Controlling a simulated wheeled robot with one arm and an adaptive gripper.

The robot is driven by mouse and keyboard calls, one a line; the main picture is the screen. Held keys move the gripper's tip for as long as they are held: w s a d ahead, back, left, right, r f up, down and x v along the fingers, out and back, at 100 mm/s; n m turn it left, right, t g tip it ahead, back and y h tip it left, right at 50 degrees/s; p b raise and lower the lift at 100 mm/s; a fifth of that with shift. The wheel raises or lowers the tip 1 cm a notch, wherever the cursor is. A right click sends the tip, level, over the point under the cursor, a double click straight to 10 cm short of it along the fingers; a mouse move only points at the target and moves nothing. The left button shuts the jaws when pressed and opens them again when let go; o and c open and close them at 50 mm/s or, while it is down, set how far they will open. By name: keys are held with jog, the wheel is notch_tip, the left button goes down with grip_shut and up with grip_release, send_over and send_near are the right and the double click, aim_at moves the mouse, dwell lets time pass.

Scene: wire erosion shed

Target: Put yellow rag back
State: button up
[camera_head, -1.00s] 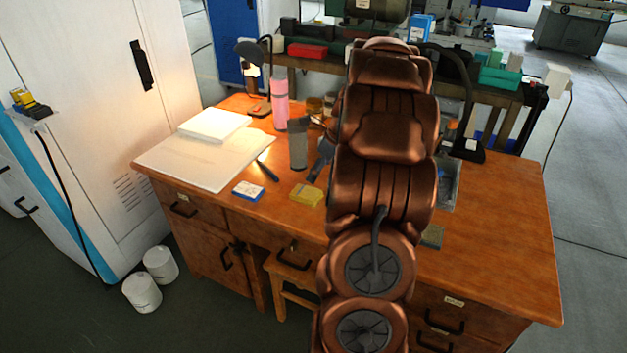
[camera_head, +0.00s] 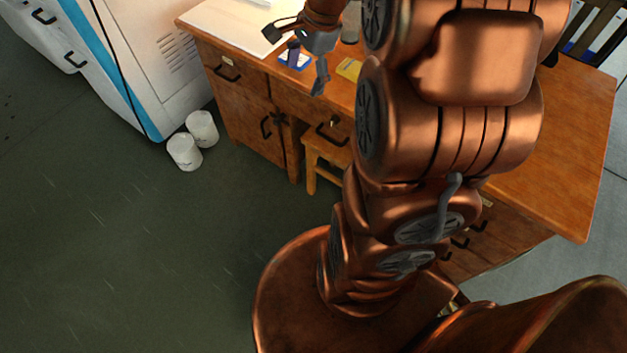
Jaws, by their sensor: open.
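A small flat yellow piece (camera_head: 349,69) lies on the wooden desk (camera_head: 556,160) near its front edge. It may be the yellow rag, but its cloth texture is too small to tell. My gripper (camera_head: 296,56) hangs over the front left of the desk, left of the yellow piece and apart from it. Its fingers are spread, one to the left and one pointing down, and I see no yellow cloth between them. My copper arm hides much of the desk's middle and back.
A blue and white box (camera_head: 294,58) lies on the desk by my gripper. White sheets (camera_head: 222,22) cover the desk's left. A wooden stool (camera_head: 322,150) stands under the desk. Two white buckets (camera_head: 186,151) stand beside a white cabinet (camera_head: 160,70). The floor at left is clear.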

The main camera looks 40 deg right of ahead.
jog(key=s+a+n+g+h, duration=0.1)
jog(key=s+a+n, duration=0.6)
jog(key=s+n, duration=0.2)
jog(key=s+a+n+g+h, duration=0.1)
jog(key=s+a+n+g, duration=0.1)
jog(key=s+a+n, duration=0.5)
jog(key=s+n, duration=0.2)
jog(key=s, duration=0.3)
jog(key=shift+s+f+n, duration=0.3)
jog(key=shift+f, duration=0.1)
jog(key=shift+a, duration=0.1)
notch_tip(320, 180, up, 6)
jog(key=p, duration=0.6)
jog(key=shift+f, duration=0.1)
